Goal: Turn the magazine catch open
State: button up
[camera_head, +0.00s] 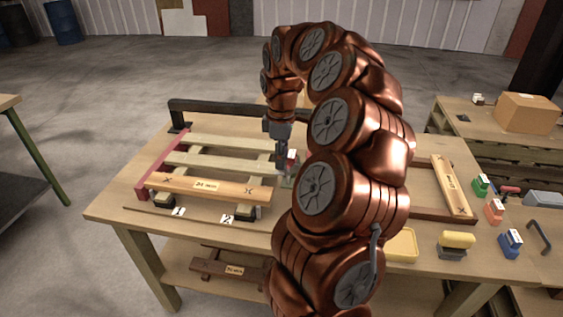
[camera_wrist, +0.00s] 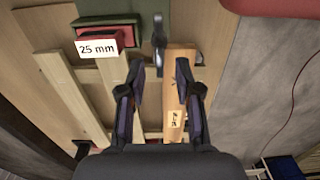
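My gripper (camera_wrist: 161,70) is open in the wrist view, its two dark fingers apart with nothing between their tips. A grey metal lever (camera_wrist: 159,32), which looks like the magazine catch, stands just beyond the fingertips, in line with the gap. It is beside a dark green part with a red block (camera_wrist: 108,36) and a white "25 mm" label (camera_wrist: 97,48). In the head view my gripper (camera_head: 282,168) points down at the right end of the slatted frame. I cannot make out the catch there.
An orange labelled bar (camera_head: 207,187) lies across the frame's front; a similar bar shows in the wrist view (camera_wrist: 177,95). A dark raised rail (camera_head: 215,106) runs along the back. A yellow tray (camera_head: 401,245) and several small coloured blocks stand at the right.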

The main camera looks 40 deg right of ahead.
notch_tip(320, 180, up, 10)
jog(key=shift+f, duration=0.15)
dwell(0.3)
dwell(0.5)
